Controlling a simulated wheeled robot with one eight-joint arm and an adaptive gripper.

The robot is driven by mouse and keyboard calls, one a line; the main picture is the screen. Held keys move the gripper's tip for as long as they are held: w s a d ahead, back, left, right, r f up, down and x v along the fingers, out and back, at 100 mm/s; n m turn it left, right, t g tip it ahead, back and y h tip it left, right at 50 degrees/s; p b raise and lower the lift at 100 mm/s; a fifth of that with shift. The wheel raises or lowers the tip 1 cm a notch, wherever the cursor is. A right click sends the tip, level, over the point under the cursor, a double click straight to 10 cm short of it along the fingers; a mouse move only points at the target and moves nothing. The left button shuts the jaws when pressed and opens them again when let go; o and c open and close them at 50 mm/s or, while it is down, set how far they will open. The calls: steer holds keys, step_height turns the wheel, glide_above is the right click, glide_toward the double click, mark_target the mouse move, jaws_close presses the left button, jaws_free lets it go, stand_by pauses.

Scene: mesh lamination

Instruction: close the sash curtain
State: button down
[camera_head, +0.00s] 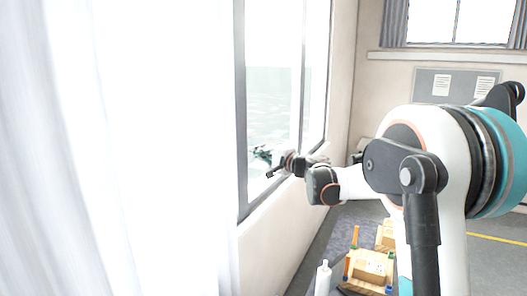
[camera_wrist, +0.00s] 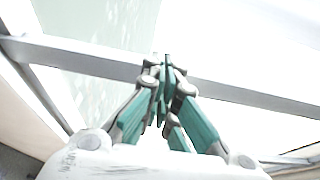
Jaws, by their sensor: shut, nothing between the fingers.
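The white sash curtain (camera_head: 110,150) fills the left of the head view and hangs down over the left part of the window. Its right edge falls beside the dark window frame (camera_head: 241,110). The window's right part is uncovered, with bright glass (camera_head: 273,90). My gripper (camera_head: 258,153) is in front of the lower glass, to the right of the curtain and apart from it in the picture. In the wrist view my gripper (camera_wrist: 163,62) has its teal fingers shut with nothing between them. A grey frame bar (camera_wrist: 240,92) runs behind the fingertips. I cannot make out the curtain for certain there.
Below the window is a pale wall and sill (camera_head: 270,225). On the right floor stand wooden boxes (camera_head: 370,268) with coloured parts and a white bottle (camera_head: 323,278). A second window with grey curtains (camera_head: 395,22) and a notice board (camera_head: 458,85) are on the back wall.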

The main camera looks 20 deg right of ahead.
steer(key=a, duration=0.1)
steer(key=w+a+p, duration=0.1)
steer(key=a, duration=0.1)
steer(key=a+p, duration=0.1)
steer(key=a, duration=0.1)
steer(key=shift+w, duration=0.3)
steer(key=shift+s, duration=0.1)
steer(key=shift+a, duration=0.1)
